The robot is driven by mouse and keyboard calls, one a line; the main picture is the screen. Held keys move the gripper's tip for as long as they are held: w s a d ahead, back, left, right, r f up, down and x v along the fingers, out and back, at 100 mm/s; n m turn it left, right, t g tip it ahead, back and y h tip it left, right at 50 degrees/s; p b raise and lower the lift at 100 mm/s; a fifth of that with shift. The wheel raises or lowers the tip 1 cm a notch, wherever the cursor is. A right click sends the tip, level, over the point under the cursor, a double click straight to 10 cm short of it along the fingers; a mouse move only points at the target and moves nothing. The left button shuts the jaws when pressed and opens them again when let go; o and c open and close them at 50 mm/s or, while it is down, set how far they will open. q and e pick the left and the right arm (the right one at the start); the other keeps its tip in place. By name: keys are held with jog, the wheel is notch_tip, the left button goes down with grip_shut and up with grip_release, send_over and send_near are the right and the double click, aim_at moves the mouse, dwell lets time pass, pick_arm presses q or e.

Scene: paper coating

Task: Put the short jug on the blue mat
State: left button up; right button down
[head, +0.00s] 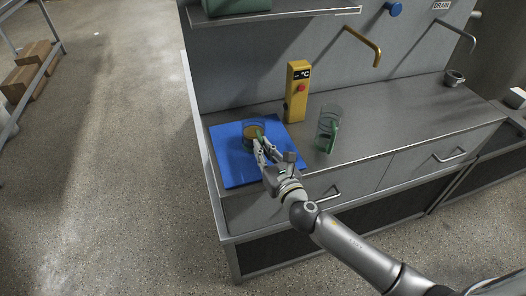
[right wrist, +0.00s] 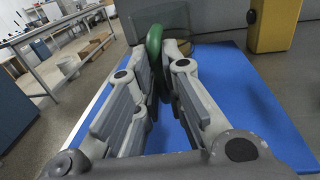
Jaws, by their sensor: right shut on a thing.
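The short jug (head: 251,130) is a clear, low vessel with a yellowish-brown inside and a green handle. It is over the blue mat (head: 229,168), near the mat's middle; I cannot tell whether it rests on it. My right gripper (head: 262,148) is shut on the jug's green handle. In the right wrist view the fingers (right wrist: 157,80) close around the green handle (right wrist: 154,45), and the jug's body is partly hidden behind them. The blue mat (right wrist: 235,90) spreads below. My left gripper is not in view.
A taller clear jug (head: 328,124) with a green handle stands on the steel counter (head: 405,112) right of the mat. A yellow control box (head: 297,92) with a red button stands behind. A small grey cup (head: 454,78) is at the far right. The counter's middle is clear.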

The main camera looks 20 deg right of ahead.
jog(key=shift+r, duration=0.1)
jog(key=c, duration=1.5)
grip_release()
jog(key=shift+c, duration=0.2)
jog(key=shift+s, duration=0.35)
jog(key=s+d+b, duration=0.1)
jog(key=s+d, duration=0.1)
jog(key=s, duration=0.9)
